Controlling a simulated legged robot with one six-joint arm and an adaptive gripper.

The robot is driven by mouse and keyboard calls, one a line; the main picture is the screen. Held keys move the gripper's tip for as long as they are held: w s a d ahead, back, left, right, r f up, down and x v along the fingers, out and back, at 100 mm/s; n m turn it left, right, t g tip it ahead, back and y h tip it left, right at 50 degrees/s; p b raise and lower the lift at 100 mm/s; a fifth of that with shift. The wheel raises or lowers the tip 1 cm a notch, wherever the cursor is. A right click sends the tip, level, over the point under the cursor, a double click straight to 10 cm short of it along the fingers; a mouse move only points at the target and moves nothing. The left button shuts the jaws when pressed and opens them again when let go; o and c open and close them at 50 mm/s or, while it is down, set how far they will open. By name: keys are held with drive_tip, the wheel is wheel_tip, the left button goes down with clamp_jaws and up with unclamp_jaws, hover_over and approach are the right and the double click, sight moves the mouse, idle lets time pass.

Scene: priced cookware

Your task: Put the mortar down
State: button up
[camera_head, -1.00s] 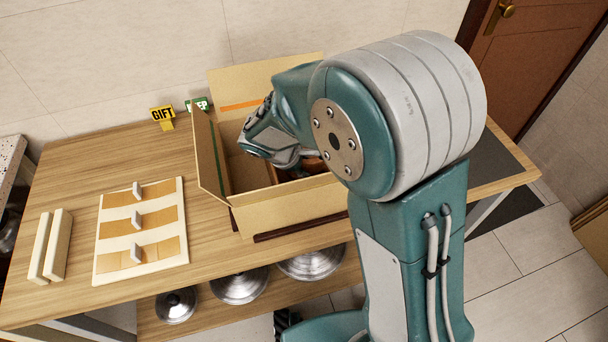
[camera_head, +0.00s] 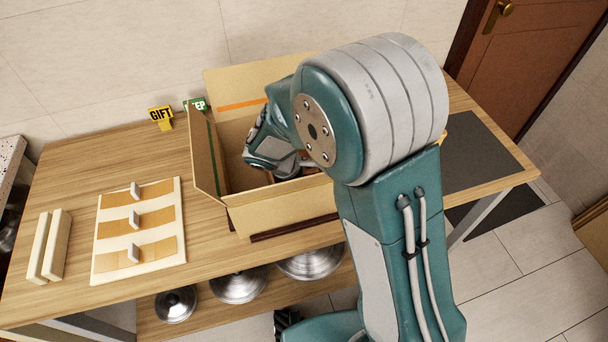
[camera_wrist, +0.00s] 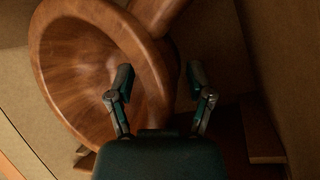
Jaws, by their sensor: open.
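The mortar (camera_wrist: 85,75) is a brown wooden bowl shape with a wide rim, seen large in the wrist view. It lies tilted, its mouth partly toward the camera, inside the cardboard box (camera_head: 283,212). My gripper (camera_wrist: 162,80) is open, with its two fingers apart. The left finger overlaps the mortar's rim in the picture; the right finger is just past the rim's right side. I cannot tell whether either finger touches it. In the head view my arm hides most of the mortar and the fingertips.
A board with several small tags (camera_head: 112,205) and two pale blocks (camera_head: 48,245) lie at left. Metal lids (camera_head: 238,286) sit on the lower shelf. A dark mat (camera_head: 478,165) is at right.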

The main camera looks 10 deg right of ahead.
drive_tip(key=shift+a+r, duration=0.1)
drive_tip(key=v, duration=1.2)
